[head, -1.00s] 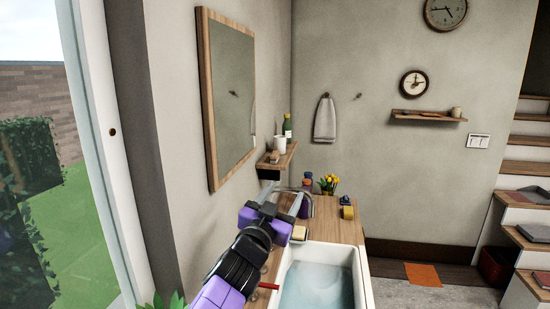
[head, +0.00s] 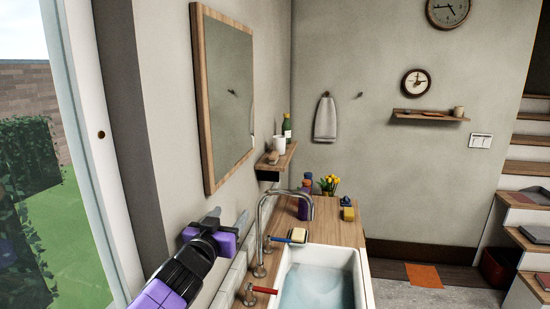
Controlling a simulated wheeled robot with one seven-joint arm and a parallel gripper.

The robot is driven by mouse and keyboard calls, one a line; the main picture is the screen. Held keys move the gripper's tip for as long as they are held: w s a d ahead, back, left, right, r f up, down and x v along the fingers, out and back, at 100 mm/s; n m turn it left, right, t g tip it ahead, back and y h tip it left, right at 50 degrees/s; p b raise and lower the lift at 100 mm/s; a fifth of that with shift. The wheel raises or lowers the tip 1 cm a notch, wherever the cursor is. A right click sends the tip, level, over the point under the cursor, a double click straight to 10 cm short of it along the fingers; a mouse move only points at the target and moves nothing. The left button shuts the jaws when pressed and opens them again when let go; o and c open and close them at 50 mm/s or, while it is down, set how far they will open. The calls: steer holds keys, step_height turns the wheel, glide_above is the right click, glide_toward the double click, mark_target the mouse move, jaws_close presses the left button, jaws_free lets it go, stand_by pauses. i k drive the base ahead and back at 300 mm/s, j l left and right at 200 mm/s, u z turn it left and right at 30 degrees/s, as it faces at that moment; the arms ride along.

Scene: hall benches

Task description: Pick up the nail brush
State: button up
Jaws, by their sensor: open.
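I cannot tell for certain which thing is the nail brush. A small brown object (head: 272,158), possibly the brush, lies at the near end of the wooden wall shelf (head: 284,160) below the mirror. My gripper (head: 228,217) is open and empty, at the lower left near the wall. It is apart from the shelf, which appears above and to the right of it. A white cup (head: 279,143) and a green bottle (head: 287,127) stand behind the small object.
A tall curved tap (head: 286,194) rises beside the white basin (head: 363,280). The wooden counter (head: 335,230) holds a pale block (head: 299,235), purple bottles (head: 304,206), a blue-and-yellow item (head: 347,209) and yellow flowers (head: 329,182).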

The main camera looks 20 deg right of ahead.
mark_target(273, 158)
steer(key=i+l, duration=1.15)
steer(key=l, duration=0.1)
